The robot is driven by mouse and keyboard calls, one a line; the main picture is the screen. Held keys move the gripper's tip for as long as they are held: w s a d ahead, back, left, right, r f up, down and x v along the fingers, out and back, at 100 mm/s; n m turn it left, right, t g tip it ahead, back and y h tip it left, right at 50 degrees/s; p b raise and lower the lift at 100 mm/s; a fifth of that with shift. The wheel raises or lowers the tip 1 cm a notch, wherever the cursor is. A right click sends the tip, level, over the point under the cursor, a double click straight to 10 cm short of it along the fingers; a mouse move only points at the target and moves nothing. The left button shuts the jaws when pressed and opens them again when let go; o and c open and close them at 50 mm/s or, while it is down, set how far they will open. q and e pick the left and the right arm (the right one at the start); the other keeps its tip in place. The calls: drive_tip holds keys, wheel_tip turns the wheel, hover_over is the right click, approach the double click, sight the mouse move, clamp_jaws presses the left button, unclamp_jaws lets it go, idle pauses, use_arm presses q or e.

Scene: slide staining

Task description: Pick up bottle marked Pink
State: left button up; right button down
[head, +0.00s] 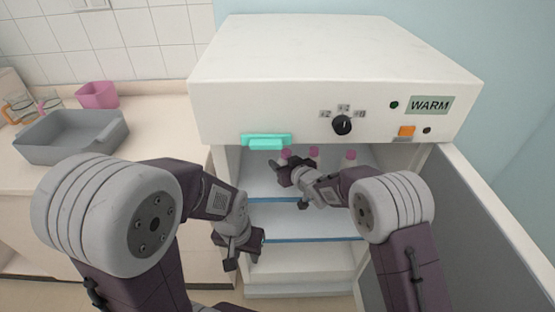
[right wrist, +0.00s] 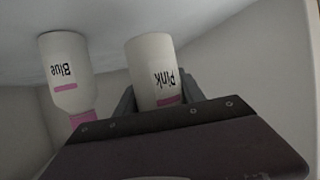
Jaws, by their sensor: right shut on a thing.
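The bottle marked Pink (right wrist: 155,66) is white with a pink band and appears upside down in the right wrist view. My right gripper (head: 281,168) is shut on it inside the open warming cabinet, on the upper shelf; in the right wrist view its jaws (right wrist: 158,98) sit on both sides of the bottle. The bottle marked Blue (right wrist: 63,72), with a pink cap, stands beside it, apart from the jaws. In the head view, several pink caps show behind my right gripper, their labels unreadable. My left gripper (head: 247,256) is open and empty before the lower shelves.
The warming cabinet (head: 330,60) has a dial, a WARM sign (head: 429,105) and a teal handle (head: 265,142). Its grey door (head: 450,240) stands open at the right. A grey tray (head: 70,137) and a pink cup (head: 97,94) are on the left counter.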

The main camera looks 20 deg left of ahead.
drive_tip(key=s+d, duration=0.9)
drive_tip(key=s, duration=0.1)
drive_tip(key=shift+s+b, duration=0.35)
drive_tip(key=shift+s, duration=0.05)
